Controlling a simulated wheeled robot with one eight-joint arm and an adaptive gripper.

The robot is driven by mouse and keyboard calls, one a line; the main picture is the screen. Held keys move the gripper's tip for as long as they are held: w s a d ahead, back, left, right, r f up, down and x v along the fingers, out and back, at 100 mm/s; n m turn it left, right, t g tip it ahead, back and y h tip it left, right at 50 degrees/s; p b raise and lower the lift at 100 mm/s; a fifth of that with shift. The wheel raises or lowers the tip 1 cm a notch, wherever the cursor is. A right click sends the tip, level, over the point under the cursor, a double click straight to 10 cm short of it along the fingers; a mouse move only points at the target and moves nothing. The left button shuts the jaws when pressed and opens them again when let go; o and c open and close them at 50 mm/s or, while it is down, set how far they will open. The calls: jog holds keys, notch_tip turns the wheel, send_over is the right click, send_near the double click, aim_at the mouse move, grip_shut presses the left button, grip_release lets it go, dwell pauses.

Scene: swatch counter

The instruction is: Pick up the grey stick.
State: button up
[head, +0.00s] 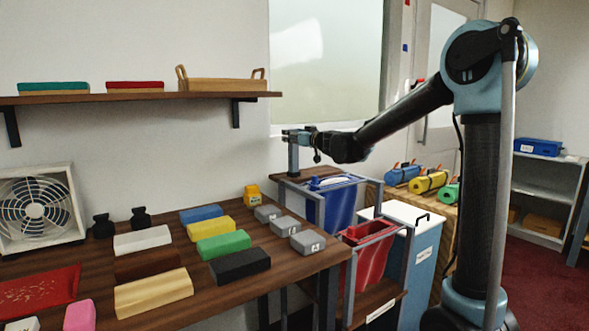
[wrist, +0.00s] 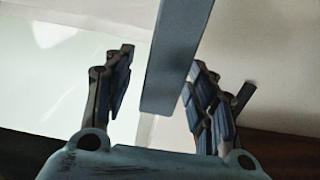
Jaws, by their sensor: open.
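The grey stick (head: 293,160) stands upright in the head view, on a brown wooden surface behind the counter's right end. My gripper (head: 294,134) reaches in from the right at the stick's top. In the wrist view the stick (wrist: 174,55) is a long blue-grey bar running from the top edge to between the two fingers. The finger on the right looks nearer to the bar than the one on the left. I see no clear contact.
The dark wooden counter (head: 96,252) holds several coloured blocks, grey blocks and a fan (head: 36,212). A blue bin (head: 339,207) and a red bin (head: 370,262) stand right of it. A wall shelf (head: 140,97) is at upper left. A window panel (head: 325,60) is behind my gripper.

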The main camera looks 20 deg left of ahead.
grip_shut()
